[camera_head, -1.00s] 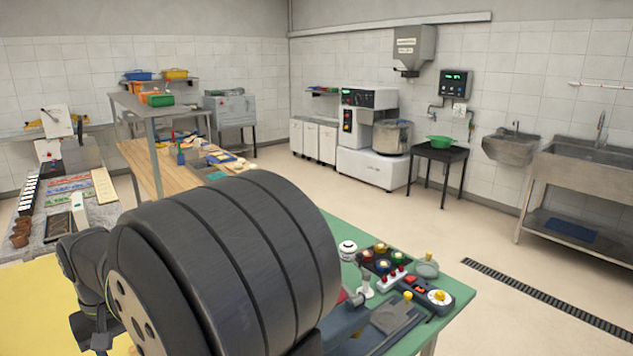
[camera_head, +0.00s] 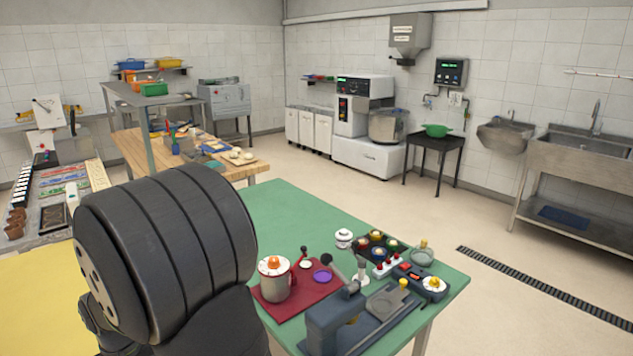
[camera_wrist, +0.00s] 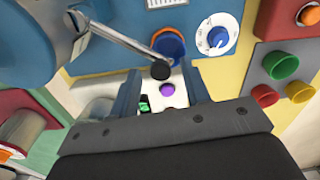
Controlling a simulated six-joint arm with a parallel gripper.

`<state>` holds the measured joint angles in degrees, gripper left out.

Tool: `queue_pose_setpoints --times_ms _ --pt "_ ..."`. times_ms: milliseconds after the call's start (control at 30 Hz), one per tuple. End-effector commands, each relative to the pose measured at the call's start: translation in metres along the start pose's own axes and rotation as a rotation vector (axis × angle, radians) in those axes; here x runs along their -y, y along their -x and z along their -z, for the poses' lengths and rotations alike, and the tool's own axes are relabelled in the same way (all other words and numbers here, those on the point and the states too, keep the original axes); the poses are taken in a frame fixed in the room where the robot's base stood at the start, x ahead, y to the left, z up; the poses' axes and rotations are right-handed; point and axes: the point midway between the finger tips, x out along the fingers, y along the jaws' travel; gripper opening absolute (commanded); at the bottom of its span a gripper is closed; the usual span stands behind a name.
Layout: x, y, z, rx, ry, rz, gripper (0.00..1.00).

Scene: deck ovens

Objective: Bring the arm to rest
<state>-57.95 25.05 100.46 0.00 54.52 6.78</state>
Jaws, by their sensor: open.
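My gripper (camera_wrist: 166,82) shows in the wrist view, its two blue-grey fingers apart on either side of a white panel strip with a purple button (camera_wrist: 167,90). Nothing is seen held between the fingers. A metal lever with a dark ball knob (camera_wrist: 160,70) reaches to just beyond the fingertips; whether they touch it I cannot tell. In the head view my large dark arm link fills the lower left, and my gripper is hidden there.
In the wrist view, a white dial (camera_wrist: 217,37) and a green button (camera_wrist: 281,65) lie close by. In the head view, the green table (camera_head: 295,215) carries a pot (camera_head: 275,282) on a red mat (camera_head: 308,297), and a grey press (camera_head: 335,322). Its far left part is clear.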

Motion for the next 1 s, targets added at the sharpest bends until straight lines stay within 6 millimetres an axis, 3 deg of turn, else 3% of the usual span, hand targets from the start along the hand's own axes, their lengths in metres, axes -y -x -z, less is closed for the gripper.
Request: queue_pose_setpoints --times_ms 233,367,1000 --pt "0.000 0.004 0.000 -0.002 0.000 0.000 0.43" --pt "0.000 0.017 0.001 -0.004 -0.001 0.000 0.43" --pt "0.000 0.143 0.001 -0.007 -0.001 0.000 0.43"
